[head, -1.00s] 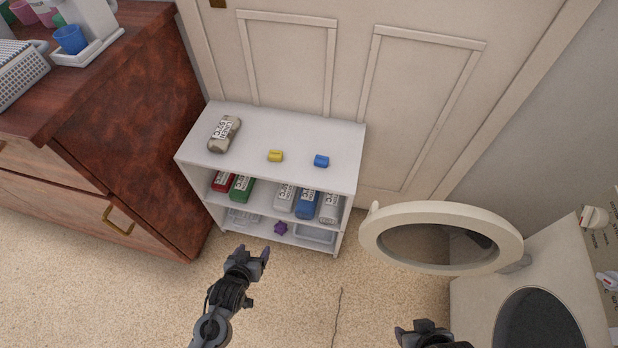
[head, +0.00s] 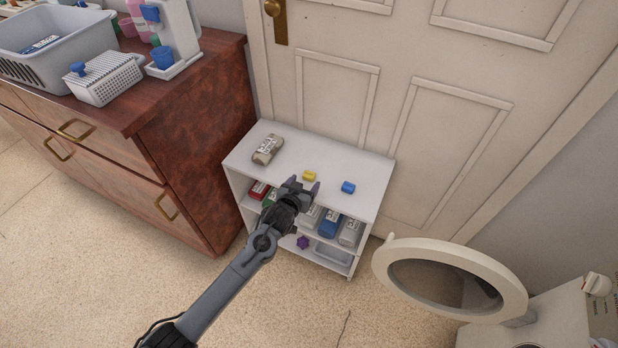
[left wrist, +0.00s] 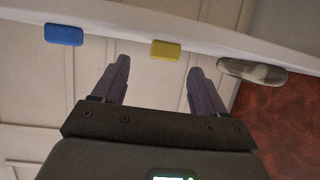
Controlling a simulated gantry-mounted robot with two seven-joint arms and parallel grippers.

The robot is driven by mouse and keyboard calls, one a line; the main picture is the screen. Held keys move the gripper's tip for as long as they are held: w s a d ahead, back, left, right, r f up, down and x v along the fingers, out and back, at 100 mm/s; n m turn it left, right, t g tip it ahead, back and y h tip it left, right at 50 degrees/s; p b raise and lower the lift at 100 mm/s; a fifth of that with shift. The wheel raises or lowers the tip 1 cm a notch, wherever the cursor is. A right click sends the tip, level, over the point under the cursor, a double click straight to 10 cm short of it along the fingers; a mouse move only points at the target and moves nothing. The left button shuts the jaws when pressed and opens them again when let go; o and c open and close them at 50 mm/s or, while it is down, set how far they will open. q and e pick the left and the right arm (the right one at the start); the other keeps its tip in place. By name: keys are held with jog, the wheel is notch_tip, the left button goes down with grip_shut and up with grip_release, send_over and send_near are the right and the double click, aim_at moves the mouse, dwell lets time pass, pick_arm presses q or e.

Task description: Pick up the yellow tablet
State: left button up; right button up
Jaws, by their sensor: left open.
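The yellow tablet (head: 309,176) lies on the white shelf's top, between a grey labelled bag and a blue tablet (head: 348,187). My left gripper (head: 303,184) is open and empty in front of the yellow tablet in the head view. In the left wrist view the yellow tablet (left wrist: 166,50) shows ahead of the fingers (left wrist: 158,72), between them and apart from them. The blue tablet (left wrist: 64,35) is to its left there. My right gripper is not in view.
The white shelf unit (head: 377,172) holds several bags and containers below its top. The grey bag (head: 268,149) lies at its left. A brown dresser (head: 200,130) stands left, a door behind, and a washer with its round door (head: 390,285) open at right.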

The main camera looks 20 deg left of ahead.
aim_at(308, 175)
pick_arm(q)
jog(key=shift+w+a+f+b, duration=0.1)
jog(key=shift+w+f+b, duration=0.25)
jog(key=shift+b, duration=0.1)
jog(key=b+x, duration=0.1)
jog(key=x, duration=0.1)
jog(key=b+x, duration=0.2)
jog(key=shift+a+r, duration=0.15)
jog(key=shift+a, duration=0.1)
jog(key=shift+w, duration=0.3)
jog(key=shift+s, duration=0.15)
jog(key=shift+c, duration=0.9)
jog(key=c, duration=0.9)
jog(key=shift+c, duration=0.2)
jog(key=shift+r, duration=0.1)
